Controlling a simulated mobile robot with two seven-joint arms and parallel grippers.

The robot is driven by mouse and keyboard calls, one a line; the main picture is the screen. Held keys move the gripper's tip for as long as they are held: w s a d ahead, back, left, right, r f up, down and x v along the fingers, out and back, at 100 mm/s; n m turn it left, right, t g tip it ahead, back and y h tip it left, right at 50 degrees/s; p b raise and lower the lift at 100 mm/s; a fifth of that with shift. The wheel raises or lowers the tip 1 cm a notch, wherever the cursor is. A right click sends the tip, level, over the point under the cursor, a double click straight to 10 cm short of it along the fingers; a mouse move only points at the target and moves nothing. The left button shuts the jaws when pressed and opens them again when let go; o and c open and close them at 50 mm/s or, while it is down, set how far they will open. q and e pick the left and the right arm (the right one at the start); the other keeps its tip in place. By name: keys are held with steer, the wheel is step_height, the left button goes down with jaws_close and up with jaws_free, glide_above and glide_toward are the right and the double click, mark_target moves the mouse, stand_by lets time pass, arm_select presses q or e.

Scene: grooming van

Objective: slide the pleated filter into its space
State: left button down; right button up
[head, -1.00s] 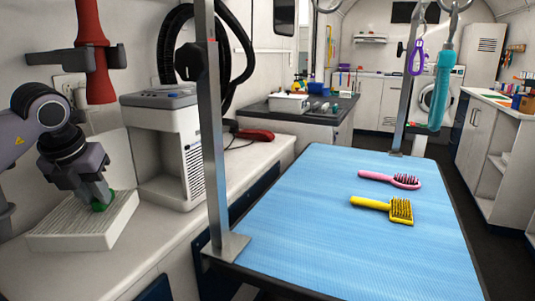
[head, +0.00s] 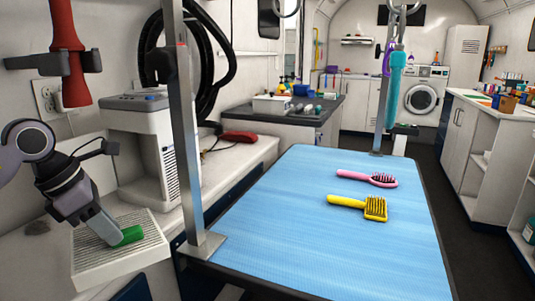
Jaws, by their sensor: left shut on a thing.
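The pleated filter (head: 92,262) is a white, ribbed flat panel with a green tab (head: 131,235) on top. My left gripper (head: 112,230) comes down from the upper left and is shut on the green tab. It holds the filter, tilted, in front of the counter at the lower left of the head view. A white and grey machine (head: 178,150) stands on the counter beyond the filter, with a recessed opening (head: 122,160) in its front. The filter is outside and apart from this opening. My right gripper is not in view.
A metal post (head: 183,130) rises from the blue grooming table (head: 300,235), just right of the filter and machine. A pink brush (head: 368,178) and a yellow brush (head: 362,205) lie on the table. A red dryer nozzle (head: 66,50) hangs above my left arm.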

mark_target(122, 256)
arm_select(q)
steer(key=s+d+f+m+g, duration=0.1)
steer(key=m, duration=0.3)
steer(key=s+d+f+m+g, duration=0.1)
steer(key=d+m+g, duration=0.1)
steer(key=m, duration=0.2)
steer(key=s+d+f+m+g, duration=0.1)
steer(key=s+m, duration=0.1)
steer(key=m, duration=0.1)
steer(key=shift+d+m+g, duration=0.15)
steer(key=shift+m+g, duration=0.15)
steer(key=shift+m, duration=0.1)
steer(key=s+d+f+m+g+y, duration=0.25)
steer(key=s+m, duration=0.25)
steer(key=m, duration=0.7)
step_height(122, 256, up, 10)
steer(key=m+y+p, duration=0.1)
steer(key=p, duration=1.7)
steer(key=shift+s+d, duration=0.2)
steer(key=shift+s, duration=0.15)
steer(key=shift+f, duration=0.15)
